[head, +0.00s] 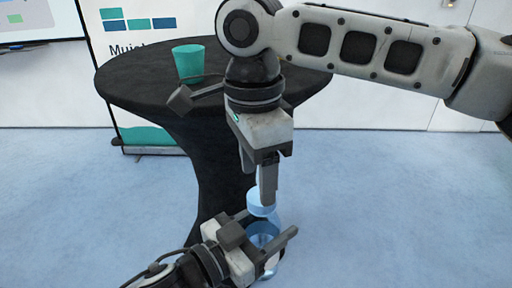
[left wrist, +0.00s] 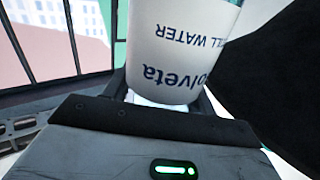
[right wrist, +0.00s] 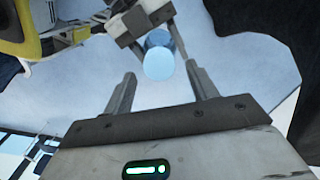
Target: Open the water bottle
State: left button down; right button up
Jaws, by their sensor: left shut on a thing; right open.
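The water bottle (head: 265,241) is translucent blue with a light blue cap (head: 261,205) at its top. My left gripper (head: 264,229) is shut around the bottle and holds it above the floor, in front of the round table. In the left wrist view the bottle's white label (left wrist: 178,50) reads upside down between the fingers. My right gripper (head: 267,185) points down just above the cap, partly in front of it. In the right wrist view the cap (right wrist: 159,63) shows between and beyond the open fingers of my right gripper (right wrist: 160,88), with no finger clearly touching it.
A tall round table with a black cloth (head: 135,88) stands behind the bottle. A green cup (head: 188,62) stands on it. A banner stand (head: 150,140) is behind the table at left. The blue floor (head: 400,200) at right is clear.

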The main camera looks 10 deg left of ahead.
aim_at(257, 195)
jog(key=shift+f, duration=1.7)
jog(key=c, duration=1)
